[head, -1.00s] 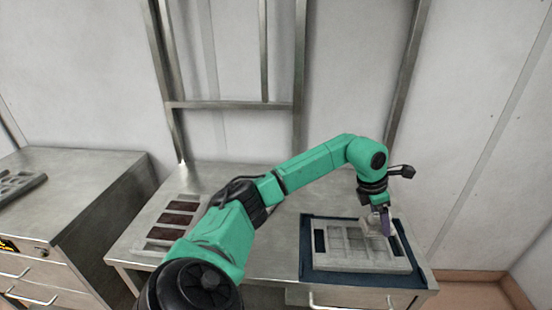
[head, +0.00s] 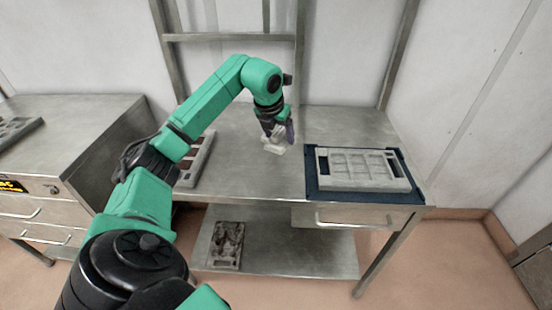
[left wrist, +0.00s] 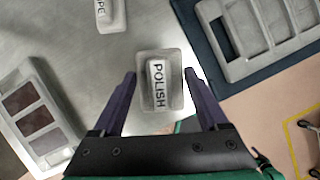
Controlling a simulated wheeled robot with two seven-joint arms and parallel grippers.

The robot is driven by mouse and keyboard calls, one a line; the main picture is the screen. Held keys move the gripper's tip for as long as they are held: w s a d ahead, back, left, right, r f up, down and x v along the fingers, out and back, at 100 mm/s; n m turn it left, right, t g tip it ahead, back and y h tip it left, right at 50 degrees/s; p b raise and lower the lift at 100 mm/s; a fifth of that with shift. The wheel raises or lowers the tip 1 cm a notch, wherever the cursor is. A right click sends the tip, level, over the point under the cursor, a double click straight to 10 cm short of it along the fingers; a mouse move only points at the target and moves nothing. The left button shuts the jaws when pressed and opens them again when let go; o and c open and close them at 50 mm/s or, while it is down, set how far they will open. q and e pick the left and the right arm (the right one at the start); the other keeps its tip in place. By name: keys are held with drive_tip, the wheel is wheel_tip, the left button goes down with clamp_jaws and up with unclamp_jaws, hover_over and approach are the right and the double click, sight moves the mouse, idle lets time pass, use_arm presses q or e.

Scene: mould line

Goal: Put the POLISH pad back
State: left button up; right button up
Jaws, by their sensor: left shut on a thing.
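The POLISH pad (left wrist: 160,85) is a pale block with a raised labelled handle. It sits between the two purple fingers of my left gripper (left wrist: 160,88), which is shut on it. In the head view the left gripper (head: 279,132) is over the middle of the steel bench, with the pale pad (head: 275,148) under it. I cannot tell whether the pad touches the bench. A second pad (left wrist: 110,14), its label partly cut off and ending in "PE", lies on the bench in the left wrist view. My right gripper is out of view.
A grey mould (head: 360,169) lies on a dark blue mat (head: 412,190) at the bench's right. A tray with brown recesses (head: 198,160) is at left, partly behind my arm. A dark patterned piece (head: 227,245) lies on the lower shelf. Bare bench (head: 240,180) shows in front.

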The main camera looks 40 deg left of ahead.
sight(273, 147)
use_arm(q)
wheel_tip(273, 147, down, 10)
drive_tip(key=shift+f+p, duration=0.2)
drive_tip(key=shift+p, duration=0.75)
drive_tip(key=shift+f, duration=0.15)
drive_tip(key=o, duration=0.8)
drive_tip(key=shift+f, duration=0.1)
drive_tip(key=shift+c, duration=0.2)
drive_tip(key=o, duration=0.3)
drive_tip(key=shift+r, duration=0.25)
drive_tip(key=shift+s+r, duration=0.15)
drive_tip(key=shift+r, duration=0.2)
drive_tip(key=b+v, duration=0.2)
drive_tip(key=v, duration=0.9)
drive_tip(key=shift+s+d+r+b, duration=0.1)
drive_tip(key=shift+s+r+b, duration=0.05)
drive_tip(key=shift+b, duration=0.25)
